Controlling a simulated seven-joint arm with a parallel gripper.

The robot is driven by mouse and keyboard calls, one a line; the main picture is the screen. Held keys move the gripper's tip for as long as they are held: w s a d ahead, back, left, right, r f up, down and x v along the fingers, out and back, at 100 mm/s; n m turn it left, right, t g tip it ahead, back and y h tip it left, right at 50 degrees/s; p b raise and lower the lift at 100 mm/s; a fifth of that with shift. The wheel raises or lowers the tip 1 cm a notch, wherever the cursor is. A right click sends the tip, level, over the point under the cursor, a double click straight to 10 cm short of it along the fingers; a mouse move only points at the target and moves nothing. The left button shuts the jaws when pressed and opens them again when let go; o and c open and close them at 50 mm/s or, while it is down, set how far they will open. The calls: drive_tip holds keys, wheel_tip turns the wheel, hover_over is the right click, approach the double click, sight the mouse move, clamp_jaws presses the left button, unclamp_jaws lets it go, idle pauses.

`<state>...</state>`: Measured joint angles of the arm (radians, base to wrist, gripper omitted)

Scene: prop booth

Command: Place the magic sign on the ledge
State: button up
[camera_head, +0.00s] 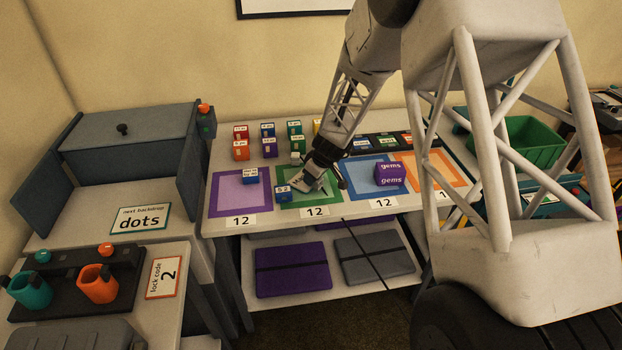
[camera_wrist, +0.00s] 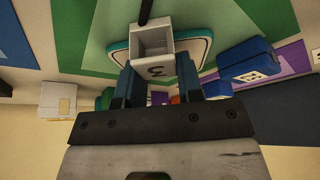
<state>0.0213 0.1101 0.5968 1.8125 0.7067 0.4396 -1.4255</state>
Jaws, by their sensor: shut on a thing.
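My gripper (camera_head: 316,178) is low over the green square (camera_head: 296,206) on the middle table. In the wrist view my gripper (camera_wrist: 155,74) is shut on a small pale box-shaped piece (camera_wrist: 152,48) with a dark mark on its face. A plate with a teal edge (camera_wrist: 196,42) lies right behind that piece; I cannot tell whether the two are joined. The word "magic" is not readable anywhere, so I cannot tell for certain which thing is the magic sign. Which surface is the ledge is also unclear.
A blue block (camera_head: 283,196) sits close left of my gripper, another (camera_head: 250,177) on the purple square. A purple gems block (camera_head: 390,174) is on the blue square. Small coloured blocks (camera_head: 268,141) stand behind.

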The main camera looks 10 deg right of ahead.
drive_tip(key=shift+r, duration=0.15)
drive_tip(key=shift+r, duration=0.55)
wheel_tip(320, 180, up, 2)
drive_tip(key=s+r, duration=0.1)
drive_tip(key=s, duration=1.5)
drive_tip(key=shift+d+r, duration=0.25)
drive_tip(key=shift+d, duration=0.1)
drive_tip(key=shift+w, duration=0.1)
drive_tip(key=w+d+r+m+h, duration=0.1)
drive_tip(key=w+r+m, duration=0.3)
drive_tip(key=w+r, duration=0.5)
drive_tip(key=w+d+r+m+t+h, duration=0.1)
drive_tip(key=w+r+m, duration=0.4)
drive_tip(key=w+r, duration=0.5)
drive_tip(key=w+h, duration=0.1)
drive_tip(key=w, duration=0.6)
drive_tip(key=shift+w+d+r, duration=0.2)
drive_tip(key=shift+w+d, duration=0.1)
